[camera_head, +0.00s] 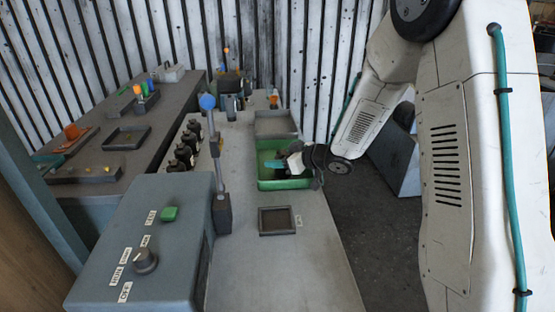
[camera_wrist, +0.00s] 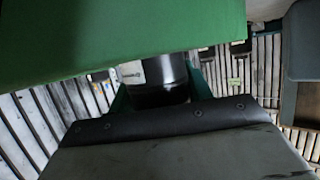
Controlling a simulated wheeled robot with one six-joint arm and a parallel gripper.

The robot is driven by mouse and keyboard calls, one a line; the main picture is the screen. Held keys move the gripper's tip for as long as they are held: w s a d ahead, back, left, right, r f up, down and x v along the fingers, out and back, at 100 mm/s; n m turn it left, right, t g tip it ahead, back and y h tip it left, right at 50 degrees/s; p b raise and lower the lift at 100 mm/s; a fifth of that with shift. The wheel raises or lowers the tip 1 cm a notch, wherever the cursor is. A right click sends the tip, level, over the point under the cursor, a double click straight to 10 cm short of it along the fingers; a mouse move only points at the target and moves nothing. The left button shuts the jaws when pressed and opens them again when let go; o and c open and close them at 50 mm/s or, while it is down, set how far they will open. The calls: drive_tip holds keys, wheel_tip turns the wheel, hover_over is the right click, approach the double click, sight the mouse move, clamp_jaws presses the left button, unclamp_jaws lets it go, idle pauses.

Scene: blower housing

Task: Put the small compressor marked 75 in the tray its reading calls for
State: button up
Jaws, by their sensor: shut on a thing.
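My gripper (camera_head: 275,165), with teal fingers, is over or inside the green tray (camera_head: 285,184) on the bench; I cannot tell its exact height. In the wrist view my gripper (camera_wrist: 158,90) is shut on a dark cylindrical compressor (camera_wrist: 172,74) with a pale label. The label's marking is too small to read. A large green surface (camera_wrist: 110,35), probably the tray, fills the top left of the wrist view. A grey tray (camera_head: 276,136) lies behind the green one. A small dark square tray (camera_head: 277,234) lies in front of it.
Several dark small units (camera_head: 186,147) stand in a row left of the trays. A lever with a blue ball (camera_head: 207,102) rises beside a grey control box (camera_head: 150,225) with a green button and knob. The front of the bench (camera_head: 290,275) is clear.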

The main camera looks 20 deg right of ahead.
drive_tip(key=o, duration=1.4)
drive_tip(key=shift+f, duration=0.15)
